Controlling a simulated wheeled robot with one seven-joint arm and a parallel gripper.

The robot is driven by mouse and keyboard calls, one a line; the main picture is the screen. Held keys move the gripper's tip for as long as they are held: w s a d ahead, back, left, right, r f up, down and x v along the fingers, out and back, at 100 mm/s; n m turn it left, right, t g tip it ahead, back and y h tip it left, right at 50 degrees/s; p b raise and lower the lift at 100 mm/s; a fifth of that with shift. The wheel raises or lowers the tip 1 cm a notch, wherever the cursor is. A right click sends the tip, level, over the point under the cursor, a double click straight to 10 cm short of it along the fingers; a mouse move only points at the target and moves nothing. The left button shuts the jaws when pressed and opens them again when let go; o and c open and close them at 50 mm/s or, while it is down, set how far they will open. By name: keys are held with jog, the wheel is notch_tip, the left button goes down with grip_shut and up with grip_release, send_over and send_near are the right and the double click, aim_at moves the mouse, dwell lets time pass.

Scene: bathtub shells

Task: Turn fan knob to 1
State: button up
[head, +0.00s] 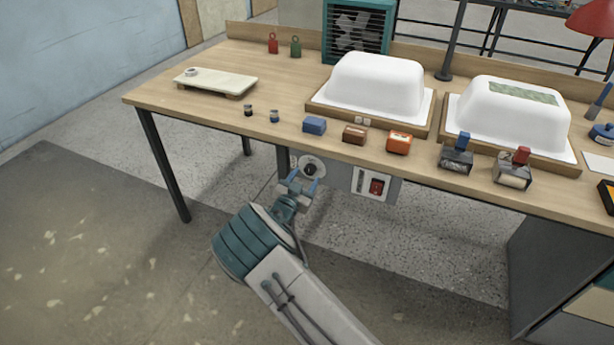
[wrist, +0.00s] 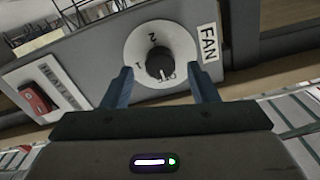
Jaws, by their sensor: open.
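The fan knob (wrist: 159,63) is a round black knob on a white dial plate. Marks read 2 at the top, 1 at the left and what looks like OFF at the bottom; the pale pointer line seems to face the bottom mark. In the head view the knob (head: 310,170) sits on the panel under the table's front edge. My gripper (head: 301,185) is just in front of the dial. In the wrist view my gripper (wrist: 161,72) is open, one blue finger on each side of the knob, with visible gaps. I cannot tell the depth between fingertips and knob.
A FAN label (wrist: 208,43) is beside the dial. A red rocker switch (head: 376,187) is on the same panel to the right. The wooden table (head: 200,107) overhangs the panel, carrying white tub shells (head: 376,82), small blocks and the teal fan (head: 357,30). Floor space at left is clear.

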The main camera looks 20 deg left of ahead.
jog(key=shift+w, duration=0.95)
jog(key=shift+d, duration=0.1)
jog(key=c, duration=1)
